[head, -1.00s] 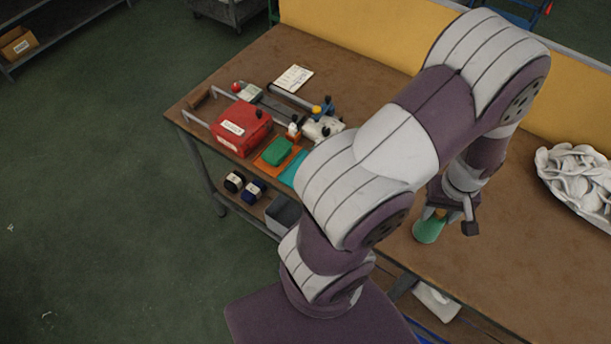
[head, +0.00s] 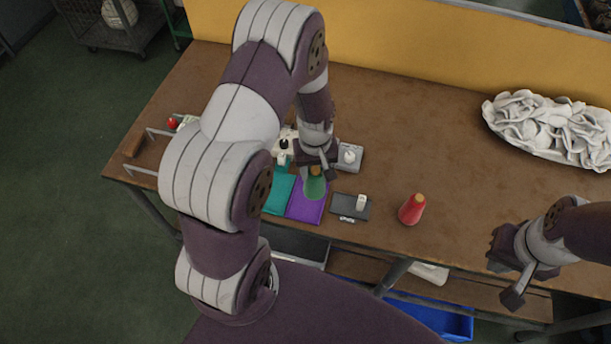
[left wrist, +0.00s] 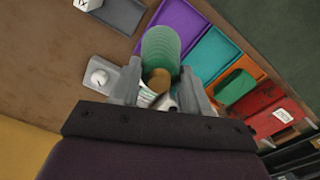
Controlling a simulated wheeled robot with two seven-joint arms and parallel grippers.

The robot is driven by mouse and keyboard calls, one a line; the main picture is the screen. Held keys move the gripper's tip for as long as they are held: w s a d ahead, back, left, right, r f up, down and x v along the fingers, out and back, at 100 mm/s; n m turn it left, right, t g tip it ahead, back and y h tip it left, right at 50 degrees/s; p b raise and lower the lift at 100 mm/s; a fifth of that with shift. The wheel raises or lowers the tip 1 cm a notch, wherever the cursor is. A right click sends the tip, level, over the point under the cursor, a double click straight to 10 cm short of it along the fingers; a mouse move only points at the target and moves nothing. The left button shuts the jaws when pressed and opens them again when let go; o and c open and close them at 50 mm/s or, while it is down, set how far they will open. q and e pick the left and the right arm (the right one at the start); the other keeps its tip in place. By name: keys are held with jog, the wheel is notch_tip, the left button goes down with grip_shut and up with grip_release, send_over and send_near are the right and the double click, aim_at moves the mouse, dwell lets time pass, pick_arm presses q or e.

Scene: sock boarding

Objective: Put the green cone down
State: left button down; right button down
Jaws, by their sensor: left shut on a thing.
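The green cone (head: 315,188) has a tan tip and is in my left gripper (head: 317,171), which is shut on it near the tip. In the head view the cone appears in front of the purple tray (head: 306,208); I cannot tell whether its base touches anything. In the left wrist view the cone (left wrist: 160,48) points its wide end away from me, between the two fingers (left wrist: 160,88), over the purple tray's edge (left wrist: 190,25). My right gripper (head: 510,272) is open and empty at the right, by the table's front edge.
A red cone (head: 412,209) stands right of a dark grey tray (head: 351,207) with a small white block. A teal tray (head: 276,192) lies left of the purple one. A grey device with a white knob (head: 348,157) sits behind. White socks (head: 555,128) are heaped at back right.

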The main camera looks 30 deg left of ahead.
pick_arm(q)
jog(key=shift+s+a+f, duration=0.15)
jog(key=shift+a+f, duration=0.25)
jog(key=shift+a, duration=0.1)
jog(key=shift+s+a+f, duration=0.15)
jog(key=shift+a+f, duration=0.2)
jog(key=shift+a, duration=0.15)
notch_tip(320, 180, down, 3)
jog(key=shift+d+p, duration=0.1)
jog(key=shift+p, duration=0.4)
jog(key=shift+w+f, duration=0.1)
jog(key=shift+f, duration=0.2)
jog(key=shift+f, duration=0.1)
jog(key=c, duration=0.5)
grip_release()
jog(key=shift+c, duration=0.2)
